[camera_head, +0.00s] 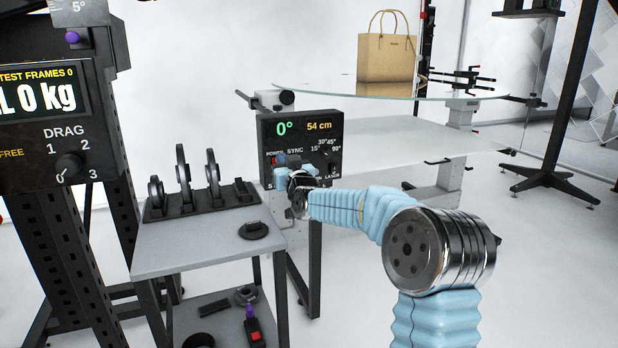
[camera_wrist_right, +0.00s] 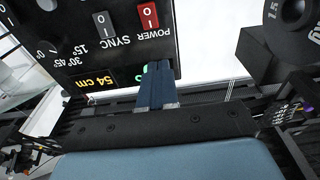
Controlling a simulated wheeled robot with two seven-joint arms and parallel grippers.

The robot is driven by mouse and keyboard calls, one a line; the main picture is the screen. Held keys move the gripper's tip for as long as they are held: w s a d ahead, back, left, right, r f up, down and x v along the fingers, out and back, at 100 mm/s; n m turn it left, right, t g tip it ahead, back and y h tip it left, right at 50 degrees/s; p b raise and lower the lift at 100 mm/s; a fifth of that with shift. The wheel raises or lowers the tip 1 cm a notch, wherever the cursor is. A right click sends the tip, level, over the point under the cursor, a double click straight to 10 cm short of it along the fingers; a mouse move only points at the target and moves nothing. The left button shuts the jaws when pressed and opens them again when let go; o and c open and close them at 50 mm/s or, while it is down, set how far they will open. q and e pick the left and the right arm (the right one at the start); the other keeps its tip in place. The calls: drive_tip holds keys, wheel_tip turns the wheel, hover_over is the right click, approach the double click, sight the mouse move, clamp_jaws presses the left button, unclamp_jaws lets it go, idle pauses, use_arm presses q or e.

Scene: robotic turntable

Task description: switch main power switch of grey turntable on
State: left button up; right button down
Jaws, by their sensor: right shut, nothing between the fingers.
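The turntable's black control box (camera_head: 328,128) shows 0° in green and 54 cm in orange. Its red POWER switch (camera_head: 274,160) is at the box's left side. In the right wrist view the box appears upside down, with the red POWER switch (camera_wrist_right: 148,16) at the top, marked I and O; I cannot tell which side is pressed. My right gripper (camera_head: 281,160) is in front of the box's left part. In the wrist view its dark blue fingers (camera_wrist_right: 157,68) are together and empty, overlapping the green digits, apart from the switch in the picture. My left gripper is out of view.
A grey SYNC switch (camera_wrist_right: 104,24) sits beside POWER. A tan bag (camera_head: 386,55) stands on the glass turntable disc (camera_head: 330,89). A small grey side table (camera_head: 190,250) with a black holder (camera_head: 200,201) stands left of the box. A scale display (camera_head: 38,90) is at far left.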

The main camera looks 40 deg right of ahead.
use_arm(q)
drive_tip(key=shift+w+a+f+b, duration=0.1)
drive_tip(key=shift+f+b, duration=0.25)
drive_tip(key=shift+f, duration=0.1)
use_arm(e)
drive_tip(key=s+a+r, duration=0.2)
drive_tip(key=s, duration=0.6)
drive_tip(key=s+a+r, duration=0.1)
drive_tip(key=s+a, duration=0.1)
drive_tip(key=s, duration=0.7)
drive_tip(key=shift+r, duration=0.4)
